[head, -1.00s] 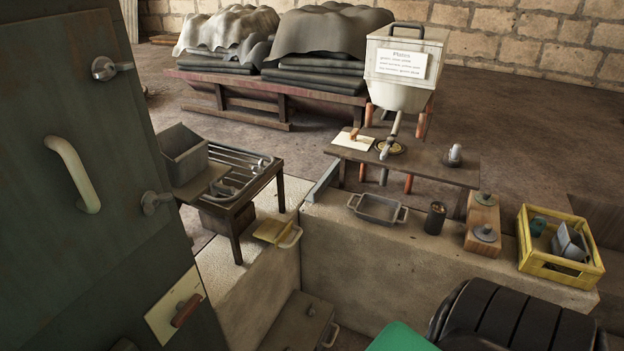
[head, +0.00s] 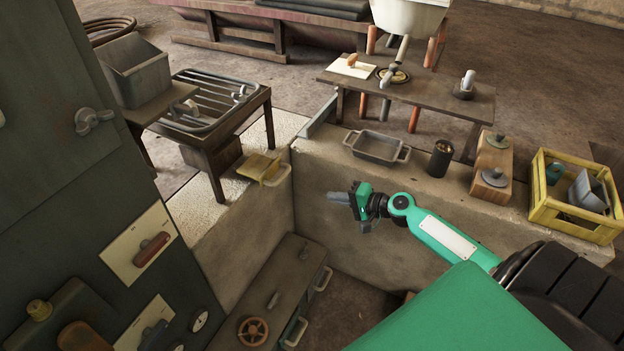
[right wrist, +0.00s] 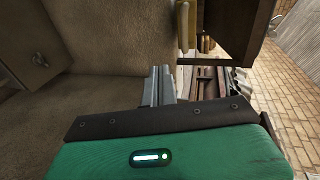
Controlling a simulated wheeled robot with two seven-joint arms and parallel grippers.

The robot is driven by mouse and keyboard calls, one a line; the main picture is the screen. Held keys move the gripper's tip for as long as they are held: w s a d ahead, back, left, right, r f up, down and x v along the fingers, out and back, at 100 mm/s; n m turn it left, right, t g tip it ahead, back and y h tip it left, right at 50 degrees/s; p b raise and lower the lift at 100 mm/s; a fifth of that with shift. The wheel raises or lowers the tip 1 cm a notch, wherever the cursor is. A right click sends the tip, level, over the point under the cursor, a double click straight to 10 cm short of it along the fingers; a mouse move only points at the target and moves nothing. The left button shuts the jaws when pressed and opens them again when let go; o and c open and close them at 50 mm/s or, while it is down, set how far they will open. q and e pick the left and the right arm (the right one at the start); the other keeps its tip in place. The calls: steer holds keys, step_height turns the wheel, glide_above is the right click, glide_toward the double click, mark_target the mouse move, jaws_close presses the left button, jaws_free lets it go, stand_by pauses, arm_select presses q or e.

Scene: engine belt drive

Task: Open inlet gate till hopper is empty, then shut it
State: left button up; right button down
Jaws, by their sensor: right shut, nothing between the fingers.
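A pale tapered bin on reddish legs, seemingly the hopper (head: 408,14), is cut off by the top edge of the head view. Its contents are hidden. A sloping spout (head: 402,48) comes down from it toward a round brass-coloured fitting (head: 398,78) on a low bench. A white plate with an orange-brown lever (head: 352,65) lies left of the fitting. I cannot tell which part is the inlet gate. My right gripper (head: 338,196) is shut and empty, in front of the concrete block and well below the bench. Its shut fingers also show in the right wrist view (right wrist: 160,86). My left gripper is out of view.
A grey metal tray (head: 377,147), a dark can (head: 440,158), a wooden block with knobs (head: 492,165) and a yellow crate (head: 575,198) stand along the concrete ledge. A dark green panel (head: 75,150) with levers fills the left. A grey bin (head: 135,70) stands behind it.

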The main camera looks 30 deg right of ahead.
step_height(320, 180, up, 3)
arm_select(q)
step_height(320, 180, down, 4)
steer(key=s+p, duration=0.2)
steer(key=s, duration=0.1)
arm_select(e)
glide_toward(272, 169)
steer(key=f, duration=0.1)
steer(key=w+f, duration=0.1)
steer(key=f, duration=0.1)
steer(key=shift+w+a+f+t+y, duration=0.1)
steer(key=shift+w+a+t+y, duration=0.2)
steer(key=shift+w+y, duration=0.1)
steer(key=shift+w+a, duration=0.2)
steer(key=shift+w, duration=0.15)
steer(key=x, duration=0.2)
steer(key=b+x, duration=0.1)
steer(key=x, duration=0.1)
steer(key=r+b+x, duration=0.1)
steer(key=x, duration=0.1)
steer(key=shift+w, duration=0.1)
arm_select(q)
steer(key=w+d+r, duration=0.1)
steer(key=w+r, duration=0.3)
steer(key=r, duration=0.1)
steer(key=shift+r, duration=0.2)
arm_select(e)
steer(key=shift+r, duration=0.25)
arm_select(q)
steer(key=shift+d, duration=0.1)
